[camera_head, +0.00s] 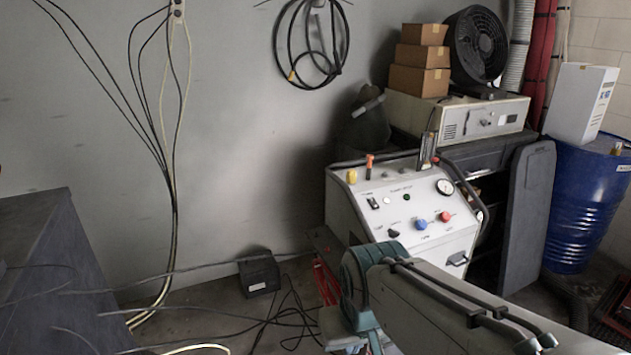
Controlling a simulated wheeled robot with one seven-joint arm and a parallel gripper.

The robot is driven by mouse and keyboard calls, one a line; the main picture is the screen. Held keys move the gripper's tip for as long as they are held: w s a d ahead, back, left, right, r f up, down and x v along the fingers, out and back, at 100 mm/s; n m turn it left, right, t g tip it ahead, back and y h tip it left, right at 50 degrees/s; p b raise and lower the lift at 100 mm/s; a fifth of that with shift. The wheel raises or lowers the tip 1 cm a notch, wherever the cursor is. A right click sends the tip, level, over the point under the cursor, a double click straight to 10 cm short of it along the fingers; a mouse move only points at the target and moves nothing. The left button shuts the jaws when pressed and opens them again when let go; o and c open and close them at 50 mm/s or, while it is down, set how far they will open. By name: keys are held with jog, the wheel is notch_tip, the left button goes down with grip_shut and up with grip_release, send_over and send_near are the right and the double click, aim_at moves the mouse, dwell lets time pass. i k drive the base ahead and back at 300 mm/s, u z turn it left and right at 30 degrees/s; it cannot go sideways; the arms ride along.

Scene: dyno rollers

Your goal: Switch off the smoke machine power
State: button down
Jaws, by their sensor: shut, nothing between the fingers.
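The smoke machine appears to be the white cabinet (440,250) with a sloped control panel, right of centre. A black rocker-type switch (373,203) sits at the panel's upper left; its small label and its position are too small to read. Beside it are a small white button (387,200) and a green one (407,197). Lower on the panel are a black knob (394,233), a blue knob (421,224) and a red knob (445,216). A round gauge (445,187) is at upper right. My arm crosses the lower right in front of the cabinet; my gripper is not visible.
A dark box (259,274) and loose cables (285,318) lie on the floor left of the cabinet. A dark panel (527,215) and a blue barrel (582,205) stand at the right. Cardboard boxes (420,79) and a black fan (478,46) sit behind.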

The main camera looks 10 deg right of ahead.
aim_at(372, 201)
jog(key=z, duration=0.3)
jog(key=i, duration=1.3)
jog(key=z, duration=0.6)
